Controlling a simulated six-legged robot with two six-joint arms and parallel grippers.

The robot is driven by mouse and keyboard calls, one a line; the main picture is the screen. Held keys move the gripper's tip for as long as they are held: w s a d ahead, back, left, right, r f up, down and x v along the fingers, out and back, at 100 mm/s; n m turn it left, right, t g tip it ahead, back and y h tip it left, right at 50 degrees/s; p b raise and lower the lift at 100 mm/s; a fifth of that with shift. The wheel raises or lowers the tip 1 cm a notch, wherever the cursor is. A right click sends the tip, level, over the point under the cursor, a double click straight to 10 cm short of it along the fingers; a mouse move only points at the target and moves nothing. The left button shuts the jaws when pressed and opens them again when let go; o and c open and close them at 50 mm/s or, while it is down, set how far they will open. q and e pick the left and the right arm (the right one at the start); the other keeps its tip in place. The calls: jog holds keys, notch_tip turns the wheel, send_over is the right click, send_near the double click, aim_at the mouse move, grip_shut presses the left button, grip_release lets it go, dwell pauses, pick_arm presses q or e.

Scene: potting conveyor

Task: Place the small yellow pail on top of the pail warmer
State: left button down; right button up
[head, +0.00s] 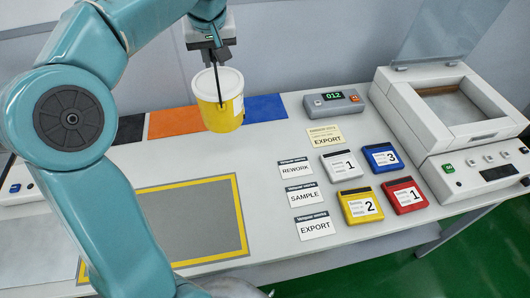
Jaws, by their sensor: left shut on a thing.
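The small yellow pail (228,115) has a white top and hangs upright from my left gripper (219,88). The gripper reaches down from above and is shut on it, with one dark finger showing across the top. The pail appears to be above the back of the table, in front of the orange and blue panels; its exact height is hard to tell. No thing is clearly marked as the pail warmer. A white device with buttons (14,188) at the far left is mostly hidden by my arm. My right gripper is out of view.
A white machine (405,112) with a recessed bed and raised clear lid stands at right. A grey display box (334,103), several label cards and coloured blocks (359,205) lie mid-right. A yellow-bordered grey mat (195,215) is bare where visible.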

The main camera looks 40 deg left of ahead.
aim_at(223, 122)
pick_arm(q)
jog(key=shift+s+f, duration=0.15)
jog(key=f, duration=1.4)
jog(key=shift+s, duration=0.3)
jog(key=shift+w+f, duration=0.25)
jog(key=shift+f, duration=0.5)
notch_tip(223, 122, down, 3)
jog(key=shift+s+f, duration=0.1)
jog(key=shift+s, duration=0.05)
jog(key=shift+f, duration=0.25)
jog(key=shift+f+b, duration=0.15)
jog(key=shift+b, duration=0.3)
jog(key=c, duration=1)
grip_release()
jog(key=shift+d, duration=0.1)
